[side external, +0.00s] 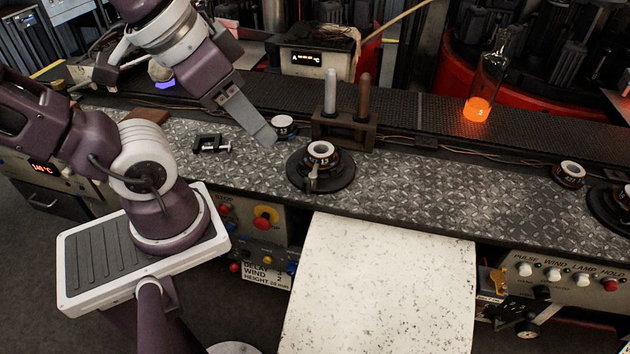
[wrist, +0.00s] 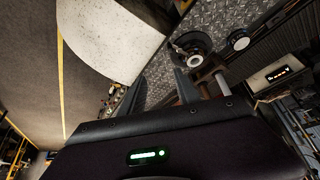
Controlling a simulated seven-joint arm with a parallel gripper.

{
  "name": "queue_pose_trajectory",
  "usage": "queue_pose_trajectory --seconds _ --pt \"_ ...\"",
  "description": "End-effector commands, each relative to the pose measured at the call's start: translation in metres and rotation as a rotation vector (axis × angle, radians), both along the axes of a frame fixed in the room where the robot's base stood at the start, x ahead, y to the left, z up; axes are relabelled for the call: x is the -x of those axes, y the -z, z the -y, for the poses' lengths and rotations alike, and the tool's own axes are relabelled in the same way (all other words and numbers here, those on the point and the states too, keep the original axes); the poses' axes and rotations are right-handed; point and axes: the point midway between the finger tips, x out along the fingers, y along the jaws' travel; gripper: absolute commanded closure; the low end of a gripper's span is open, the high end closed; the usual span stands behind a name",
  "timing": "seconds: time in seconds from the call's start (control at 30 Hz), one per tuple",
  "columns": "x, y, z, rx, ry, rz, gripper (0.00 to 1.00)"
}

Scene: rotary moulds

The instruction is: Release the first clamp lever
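A mould (side external: 320,153) with a pale ring top marked 13 sits on a round black turntable (side external: 342,178) on the metal bench. A small lever-like clamp part (side external: 312,178) stands at its front left; its exact position is too small to tell. The mould also shows in the wrist view (wrist: 188,40), beyond the fingers. My gripper (side external: 267,136) hangs tilted, its tips up and left of the mould and apart from it. In the wrist view my gripper (wrist: 159,75) has its two fingers spread, with nothing between them.
A rack (side external: 344,132) with a grey and a brown rod stands behind the mould. A small ring-topped part (side external: 284,124) and a black clamp (side external: 211,144) lie to the left. A glowing bottle (side external: 482,90) stands at the back right.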

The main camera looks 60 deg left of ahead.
Motion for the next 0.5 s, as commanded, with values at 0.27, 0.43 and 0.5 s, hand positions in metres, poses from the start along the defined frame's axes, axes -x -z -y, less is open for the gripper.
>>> queue_pose_trajectory --seconds 0.27,0.43,0.5 --pt "-0.049 0.067 -0.036 -0.256 -0.089 -0.381 0.63" --pt "-0.078 0.108 -0.039 -0.132 -0.031 -0.510 0.63" --pt "-0.087 0.114 -0.036 -0.065 -0.013 -0.507 0.63"
